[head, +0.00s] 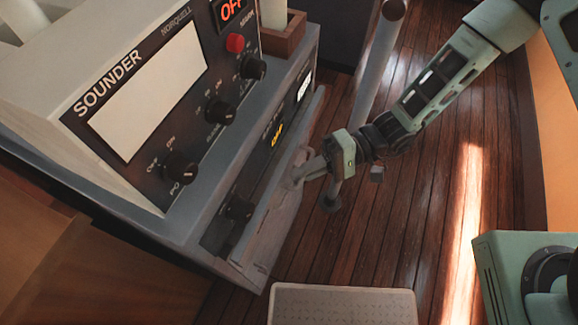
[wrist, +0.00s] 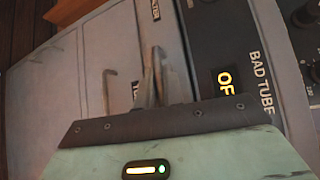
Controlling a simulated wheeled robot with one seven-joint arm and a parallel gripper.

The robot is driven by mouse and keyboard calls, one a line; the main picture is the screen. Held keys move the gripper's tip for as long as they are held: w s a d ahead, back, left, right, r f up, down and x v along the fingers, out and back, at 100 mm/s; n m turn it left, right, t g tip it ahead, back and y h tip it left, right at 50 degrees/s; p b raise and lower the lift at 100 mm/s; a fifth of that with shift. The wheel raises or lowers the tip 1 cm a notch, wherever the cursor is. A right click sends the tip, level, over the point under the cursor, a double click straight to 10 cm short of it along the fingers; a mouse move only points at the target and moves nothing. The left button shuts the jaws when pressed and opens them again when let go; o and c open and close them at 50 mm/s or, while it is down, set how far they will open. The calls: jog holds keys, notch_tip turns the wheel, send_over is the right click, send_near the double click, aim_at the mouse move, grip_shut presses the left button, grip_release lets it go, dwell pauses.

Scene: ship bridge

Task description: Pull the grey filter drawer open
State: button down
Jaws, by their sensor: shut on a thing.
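The grey filter drawer (head: 283,203) is in the front of the cabinet, below the dark panel with the yellow display. Its top edge seems to stand a little out from that panel; how far I cannot tell. My gripper (head: 300,174) is at the drawer front, its fingers shut on the drawer's handle, which they mostly hide. In the wrist view the fingers (wrist: 158,62) close over the grey drawer face (wrist: 168,32), beside a partly readable label. A second bar handle (wrist: 108,90) stands free on the face to the left.
The sounder (head: 150,85) sits on the cabinet, with knobs and a red button. A grey post (head: 372,85) rises behind my gripper. A pale speckled surface (head: 342,304) is at the bottom. Wooden floor (head: 400,225) lies open right of the cabinet.

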jog(key=s+d, duration=0.4)
jog(key=d, duration=0.7)
jog(key=s+d+p, duration=0.1)
jog(key=s+d, duration=0.2)
jog(key=d, duration=0.8)
jog(key=shift+s+d, duration=0.25)
jog(key=shift+s, duration=0.15)
jog(key=c, duration=1.8)
grip_release()
jog(key=shift+d, duration=0.2)
jog(key=shift+a, duration=0.1)
jog(key=b+v, duration=0.2)
jog(key=v, duration=1.5)
jog(key=shift+d+b, duration=0.2)
jog(key=shift+b, duration=0.2)
jog(key=shift+w, duration=0.1)
